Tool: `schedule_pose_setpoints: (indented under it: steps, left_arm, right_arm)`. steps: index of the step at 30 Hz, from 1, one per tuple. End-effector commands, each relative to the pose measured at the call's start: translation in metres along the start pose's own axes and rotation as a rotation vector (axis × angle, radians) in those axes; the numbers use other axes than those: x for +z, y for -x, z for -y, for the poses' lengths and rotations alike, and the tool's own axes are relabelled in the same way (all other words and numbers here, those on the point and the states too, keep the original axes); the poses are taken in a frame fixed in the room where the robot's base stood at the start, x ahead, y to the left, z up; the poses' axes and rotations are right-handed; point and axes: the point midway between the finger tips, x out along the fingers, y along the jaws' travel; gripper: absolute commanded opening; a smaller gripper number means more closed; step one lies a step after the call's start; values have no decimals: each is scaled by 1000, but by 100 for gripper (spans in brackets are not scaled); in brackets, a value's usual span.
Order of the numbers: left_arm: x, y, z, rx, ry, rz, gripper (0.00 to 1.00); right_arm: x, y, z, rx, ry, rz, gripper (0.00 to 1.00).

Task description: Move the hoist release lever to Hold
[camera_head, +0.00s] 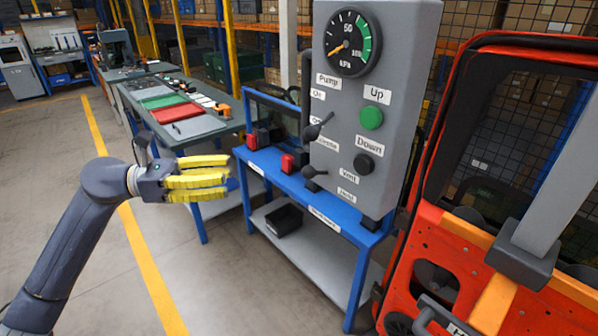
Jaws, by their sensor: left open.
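A grey control panel (334,159) stands on a blue bench. Two black levers show at its left side: an upper lever (318,127) near the Pump labels, and a lower lever (314,172) beside small labels, one seeming to read Vent. Neither lever is marked clearly enough for me to be sure which is the hoist release, and the word Hold is not clearly legible. My left gripper (222,178), with yellow fingers, is open and empty, left of the panel and apart from both levers. My right gripper is not in view.
The panel has a gauge (352,41), a green Up button (370,117) and a black Down button (364,162). The blue bench (328,205) bears red and black items. An orange-red machine frame (415,262) is close on the right. Floor at left is open.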

Motion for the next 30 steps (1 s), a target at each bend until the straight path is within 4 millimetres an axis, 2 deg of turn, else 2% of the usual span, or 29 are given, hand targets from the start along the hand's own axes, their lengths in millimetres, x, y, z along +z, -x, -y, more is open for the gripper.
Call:
schedule_pose_setpoints:
  steps: [4, 8, 30]
  left_arm:
    - [-2, -4, 2, -13, -27, -5, 44]
    - [-1, -16, 2, -13, -32, -3, 44]
    - [-1, -142, 3, -12, -28, 0, 44]
  right_arm:
    - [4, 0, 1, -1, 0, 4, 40]
    - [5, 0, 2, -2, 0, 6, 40]
    - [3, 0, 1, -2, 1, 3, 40]
